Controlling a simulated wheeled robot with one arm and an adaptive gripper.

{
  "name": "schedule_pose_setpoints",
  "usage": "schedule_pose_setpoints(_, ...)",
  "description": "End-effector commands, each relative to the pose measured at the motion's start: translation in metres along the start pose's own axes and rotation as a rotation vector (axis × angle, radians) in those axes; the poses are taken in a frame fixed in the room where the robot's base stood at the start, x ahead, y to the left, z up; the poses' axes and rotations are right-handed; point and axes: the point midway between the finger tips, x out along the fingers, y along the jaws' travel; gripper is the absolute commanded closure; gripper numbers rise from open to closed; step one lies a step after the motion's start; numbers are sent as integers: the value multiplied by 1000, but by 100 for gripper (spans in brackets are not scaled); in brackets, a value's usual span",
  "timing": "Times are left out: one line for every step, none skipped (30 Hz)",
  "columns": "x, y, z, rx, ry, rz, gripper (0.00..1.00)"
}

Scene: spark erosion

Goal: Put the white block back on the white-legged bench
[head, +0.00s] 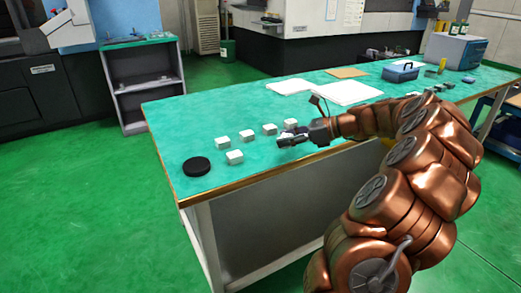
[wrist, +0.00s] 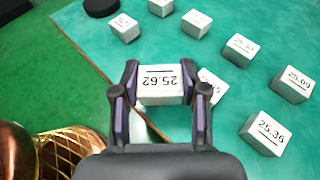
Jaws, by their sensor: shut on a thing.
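My gripper (wrist: 161,92) is shut on a white block (wrist: 161,84) marked 25.62, with a finger on each side of it. In the head view my gripper (head: 283,140) is over the front part of the green-topped, white-legged bench (head: 175,122). The held block is hard to make out there.
Several similar numbered white blocks, among them one (head: 234,157) near the front edge, stand around my gripper. A black round disc (head: 196,166) lies at the left corner. White sheets (head: 347,92) and a blue toolbox (head: 400,72) are farther back. The bench's left end is mostly clear.

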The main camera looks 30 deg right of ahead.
Motion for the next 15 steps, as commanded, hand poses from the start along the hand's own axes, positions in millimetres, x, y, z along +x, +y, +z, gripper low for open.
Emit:
schedule_pose_setpoints(12,1,2,-2,0,3,100)
schedule_pose_setpoints(18,0,4,-2,0,1,100)
schedule_pose_setpoints(26,1,6,-1,0,1,100)
schedule_pose_setpoints(33,1,8,-1,0,2,100)
schedule_pose_setpoints(38,2,10,-1,1,3,100)
schedule_pose_setpoints(45,2,12,-1,0,4,100)
schedule_pose_setpoints(49,2,14,-1,0,3,100)
schedule_pose_setpoints(53,2,15,-1,0,3,100)
schedule_pose_setpoints(57,2,16,-1,1,2,100)
schedule_pose_setpoints(60,1,17,-1,1,1,100)
schedule_pose_setpoints(61,1,18,-1,0,0,100)
schedule_pose_setpoints(63,1,19,0,0,-1,100)
schedule_pose_setpoints(64,1,19,0,0,-2,100)
schedule_pose_setpoints(65,1,20,0,-1,-2,100)
schedule_pose_setpoints(66,1,20,0,-1,-2,100)
